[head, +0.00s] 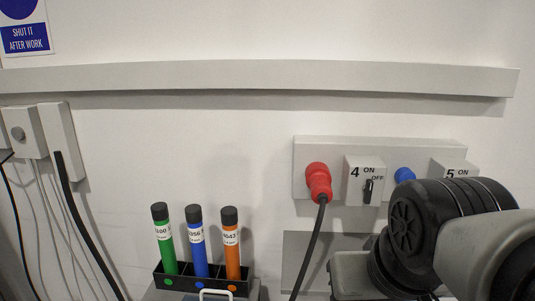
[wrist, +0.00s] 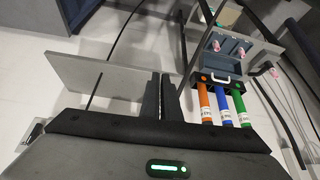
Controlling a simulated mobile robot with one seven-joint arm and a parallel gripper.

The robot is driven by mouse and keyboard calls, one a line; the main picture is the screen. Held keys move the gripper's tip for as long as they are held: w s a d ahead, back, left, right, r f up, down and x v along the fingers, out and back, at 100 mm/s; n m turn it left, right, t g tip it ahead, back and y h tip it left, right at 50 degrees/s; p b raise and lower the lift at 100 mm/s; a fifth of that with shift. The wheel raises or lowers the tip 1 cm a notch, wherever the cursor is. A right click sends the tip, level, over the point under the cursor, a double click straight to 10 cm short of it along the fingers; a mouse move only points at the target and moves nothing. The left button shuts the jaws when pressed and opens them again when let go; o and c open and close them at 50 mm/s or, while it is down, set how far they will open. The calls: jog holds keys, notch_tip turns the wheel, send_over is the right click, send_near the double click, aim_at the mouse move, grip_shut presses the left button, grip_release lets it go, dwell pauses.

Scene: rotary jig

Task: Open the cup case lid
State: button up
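A blue-grey case (wrist: 208,67) with a handle (wrist: 223,76) stands upper right of centre in the wrist view. I take it for the cup case; whether its lid is open I cannot tell. Small pink-and-white items (wrist: 216,46) show on or in it. In the head view only a pale handle (head: 215,294) shows at the bottom edge, in front of the tube rack. My gripper (wrist: 161,76) has its two black fingers together at the middle of the wrist view, with nothing seen between them. It is apart from the case. The fingers are out of the head view.
A black rack (head: 180,284) holds green, blue and orange tubes right by the case. A red plug (head: 318,178) with a hanging cable and switch boxes (head: 364,181) are on the wall. A grey panel (wrist: 100,75) lies left of my fingers in the wrist view.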

jog(key=o, duration=0.3)
jog(key=shift+s+d+r, duration=0.1)
jog(key=shift+d, duration=0.1)
jog(key=shift+o, duration=0.9)
jog(key=w+a+r+n+g, duration=0.2)
jog(key=w+a+r+n, duration=0.2)
jog(key=w, duration=0.4)
jog(key=shift+w+a+n, duration=0.3)
jog(key=shift+a+n, duration=0.4)
jog(key=n+g, duration=0.5)
jog(key=n, duration=0.7)
send_over(220, 291)
jog(key=w, duration=0.2)
notch_tip(220, 291, down, 8)
jog(key=f, duration=0.5)
jog(key=s+f, duration=0.1)
jog(key=f, duration=0.5)
jog(key=f+b, duration=0.1)
jog(key=f, duration=0.4)
jog(key=shift+s+f, duration=0.25)
jog(key=shift+s, duration=0.1)
grip_shut()
